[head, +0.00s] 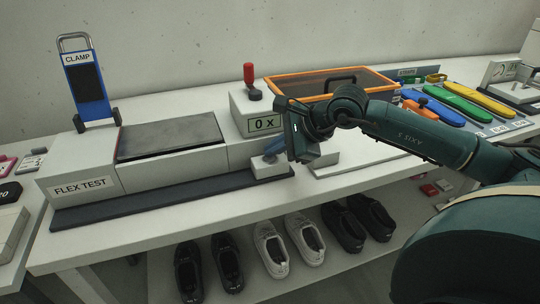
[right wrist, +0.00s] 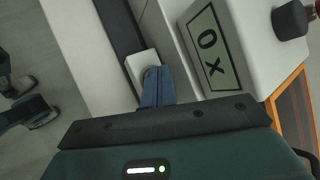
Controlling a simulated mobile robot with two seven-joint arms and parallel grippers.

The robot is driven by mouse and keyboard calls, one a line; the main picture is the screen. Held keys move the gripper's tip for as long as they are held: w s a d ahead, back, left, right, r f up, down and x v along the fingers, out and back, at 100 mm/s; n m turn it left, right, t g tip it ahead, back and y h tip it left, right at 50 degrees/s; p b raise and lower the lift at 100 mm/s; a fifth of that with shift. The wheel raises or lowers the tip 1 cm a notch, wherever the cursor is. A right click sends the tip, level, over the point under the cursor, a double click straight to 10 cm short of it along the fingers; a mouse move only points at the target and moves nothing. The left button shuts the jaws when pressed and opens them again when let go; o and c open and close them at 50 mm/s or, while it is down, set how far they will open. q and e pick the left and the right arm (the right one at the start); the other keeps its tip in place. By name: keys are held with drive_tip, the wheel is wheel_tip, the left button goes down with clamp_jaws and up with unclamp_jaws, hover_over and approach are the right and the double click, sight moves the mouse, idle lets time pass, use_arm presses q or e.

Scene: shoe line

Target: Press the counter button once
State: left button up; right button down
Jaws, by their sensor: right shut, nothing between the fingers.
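The flex test machine (head: 130,165) stands on the bench with a counter display (head: 264,124) that reads "0 X"; the display also shows in the right wrist view (right wrist: 211,47). A small white block (head: 270,170) sits at the machine's front right, below the display. My right gripper (head: 268,156) is shut and empty, its blue fingertips at the top of this block. In the right wrist view the fingertips (right wrist: 153,72) cover most of a round grey part on the block (right wrist: 137,60), probably the button. I cannot tell whether they touch it. My left gripper is not in view.
A red-topped knob (head: 249,76) stands on the display housing. A blue clamp (head: 88,88) is at the back left. An orange-rimmed case (head: 300,88) and coloured insoles (head: 455,102) lie to the right. Several shoes (head: 270,248) stand on the shelf below.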

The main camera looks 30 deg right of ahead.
sight(275, 159)
drive_tip(key=shift+r, duration=0.1)
drive_tip(key=shift+r+p, duration=0.45)
drive_tip(key=shift+r, duration=0.35)
wheel_tip(275, 159, up, 5)
drive_tip(key=p, duration=0.3)
idle(1.0)
